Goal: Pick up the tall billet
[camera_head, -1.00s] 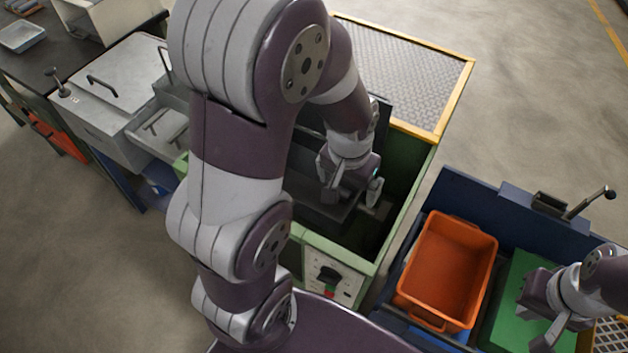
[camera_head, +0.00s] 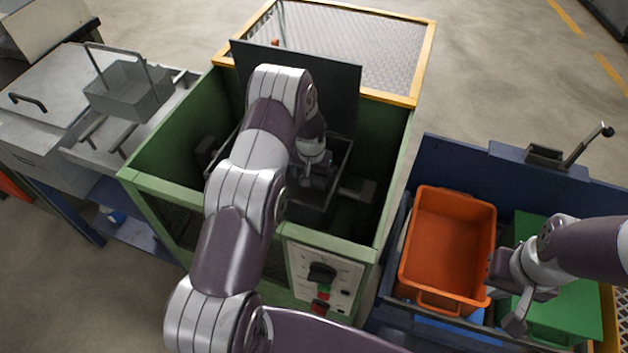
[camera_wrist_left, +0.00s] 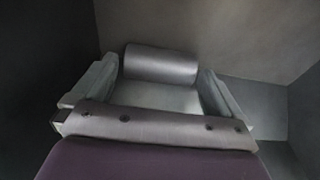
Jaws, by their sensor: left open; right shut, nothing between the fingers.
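In the left wrist view a grey metal cylinder, the billet (camera_wrist_left: 160,62), lies crosswise between the fingertips of my left gripper (camera_wrist_left: 160,80). The fingers are open, one on each side of it. I cannot tell whether they touch it, nor whether this is the tall billet. In the head view my left gripper (camera_head: 312,180) reaches down into a dark open box (camera_head: 345,165) inside the green furnace (camera_head: 395,170); my arm hides the billet there. My right gripper (camera_head: 508,295) is shut and empty beside the orange bin's right edge.
A dark raised panel (camera_head: 335,85) stands behind my left arm. The orange bin (camera_head: 447,240) and a green surface (camera_head: 575,310) are at the right. A grey basket (camera_head: 125,95) stands on the left bench. A control panel (camera_head: 325,280) faces the front.

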